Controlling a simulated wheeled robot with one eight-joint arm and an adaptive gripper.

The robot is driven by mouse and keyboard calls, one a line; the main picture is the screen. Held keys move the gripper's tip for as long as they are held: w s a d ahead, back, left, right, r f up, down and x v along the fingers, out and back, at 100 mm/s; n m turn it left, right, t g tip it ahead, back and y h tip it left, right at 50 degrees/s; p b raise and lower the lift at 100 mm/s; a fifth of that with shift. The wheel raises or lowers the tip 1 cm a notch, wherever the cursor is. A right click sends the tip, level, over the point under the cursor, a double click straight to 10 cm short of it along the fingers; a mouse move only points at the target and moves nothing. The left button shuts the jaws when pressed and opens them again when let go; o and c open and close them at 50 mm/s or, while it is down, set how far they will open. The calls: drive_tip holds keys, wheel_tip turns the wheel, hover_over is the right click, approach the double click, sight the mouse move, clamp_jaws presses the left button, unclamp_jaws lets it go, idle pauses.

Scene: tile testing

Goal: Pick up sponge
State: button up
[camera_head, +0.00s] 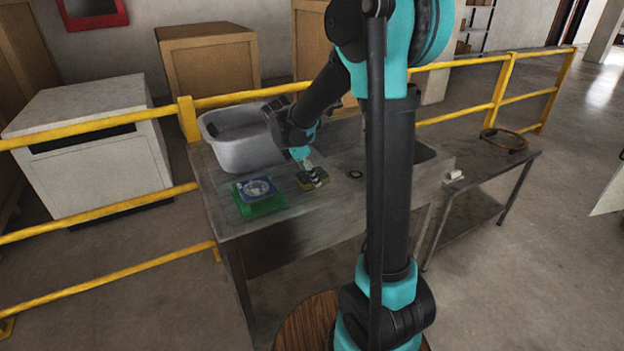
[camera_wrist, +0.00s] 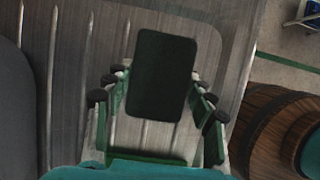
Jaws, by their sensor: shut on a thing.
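The sponge (camera_head: 313,183) shows in the head view as a small yellow and dark green block at the worktop, right under my gripper (camera_head: 309,170). In the wrist view the sponge (camera_wrist: 162,75) is a dark green rectangle, slightly tilted, between the two rows of finger pads of my gripper (camera_wrist: 158,98). My gripper is shut on the sponge from its two sides. I cannot tell whether the sponge touches the worktop or is slightly above it. The fingers hide part of it in the head view.
The metal sink table (camera_head: 290,222) carries a grey tub (camera_head: 243,155) behind my gripper and a green item with a blue-white top (camera_head: 257,190) to the left. A dark ring (camera_head: 354,174) lies to the right. Yellow railings (camera_head: 215,248) run behind and left. A wooden barrel (camera_wrist: 268,125) shows in the wrist view.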

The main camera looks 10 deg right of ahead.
drive_tip(key=shift+r, duration=0.15)
wheel_tip(320, 180, up, 20)
idle(0.6)
